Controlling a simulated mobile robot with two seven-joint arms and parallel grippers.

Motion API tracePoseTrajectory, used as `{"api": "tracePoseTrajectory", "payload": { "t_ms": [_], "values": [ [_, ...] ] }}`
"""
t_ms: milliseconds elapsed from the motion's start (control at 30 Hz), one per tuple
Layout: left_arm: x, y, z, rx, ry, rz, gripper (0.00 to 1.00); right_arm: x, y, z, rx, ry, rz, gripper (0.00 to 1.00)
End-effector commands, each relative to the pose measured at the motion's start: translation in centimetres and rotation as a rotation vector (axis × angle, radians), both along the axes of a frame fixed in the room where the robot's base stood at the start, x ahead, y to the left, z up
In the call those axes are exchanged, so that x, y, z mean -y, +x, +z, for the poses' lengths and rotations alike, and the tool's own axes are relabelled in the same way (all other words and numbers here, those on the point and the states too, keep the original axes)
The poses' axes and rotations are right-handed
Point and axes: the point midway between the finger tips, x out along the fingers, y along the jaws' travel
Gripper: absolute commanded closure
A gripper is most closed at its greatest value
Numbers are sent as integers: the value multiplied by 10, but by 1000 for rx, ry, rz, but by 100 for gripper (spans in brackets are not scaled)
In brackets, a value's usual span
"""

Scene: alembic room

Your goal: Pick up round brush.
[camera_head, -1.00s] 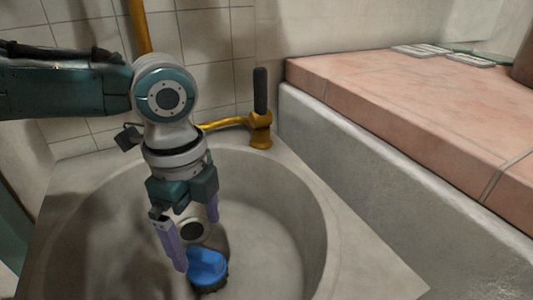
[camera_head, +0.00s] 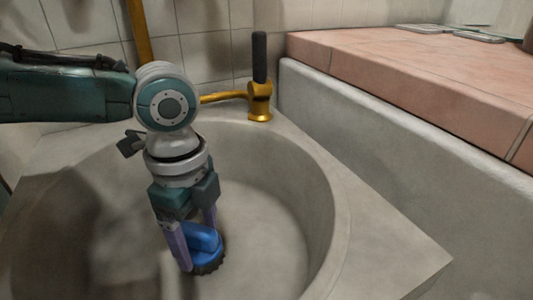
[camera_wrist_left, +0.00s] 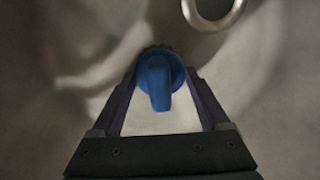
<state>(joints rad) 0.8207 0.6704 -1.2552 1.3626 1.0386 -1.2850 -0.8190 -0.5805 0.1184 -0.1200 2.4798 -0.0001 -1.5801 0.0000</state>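The round brush (camera_head: 207,243) has a blue top with a raised grip and dark bristles below. It sits on the floor of the grey basin (camera_head: 270,225). My left gripper (camera_head: 196,248) points down into the basin, its two purple fingers on either side of the brush. In the left wrist view the brush (camera_wrist_left: 158,80) lies between the fingertips (camera_wrist_left: 160,82). The fingers are apart, with gaps beside the blue grip, so the gripper is open. One finger partly hides the brush in the head view. My right gripper is out of view.
A yellow tap (camera_head: 260,98) with a black handle stands at the basin's back rim. A round metal ring (camera_wrist_left: 212,12) shows on the basin floor in the left wrist view. A pink tiled ledge (camera_head: 420,80) rises at the right. The basin wall curves around the gripper.

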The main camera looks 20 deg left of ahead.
Motion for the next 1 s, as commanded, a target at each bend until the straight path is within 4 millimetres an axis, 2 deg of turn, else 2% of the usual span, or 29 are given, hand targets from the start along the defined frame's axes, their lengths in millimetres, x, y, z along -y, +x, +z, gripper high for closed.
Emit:
{"api": "tracePoseTrajectory", "payload": {
  "t_ms": [67, 500, 767, 867, 1000],
  "values": [
    [0, 0, 0, 0, 0, 0, 31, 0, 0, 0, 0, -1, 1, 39],
    [0, 0, 0, -1, 0, 0, 81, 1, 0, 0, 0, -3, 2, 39],
    [0, 0, 5, -1, 0, 0, 81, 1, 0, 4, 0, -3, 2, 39],
    [0, 0, 20, 0, -1, -1, 81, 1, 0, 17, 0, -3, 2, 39],
    [0, 0, 53, 0, -1, 0, 81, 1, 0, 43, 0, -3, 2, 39]
  ]
}}
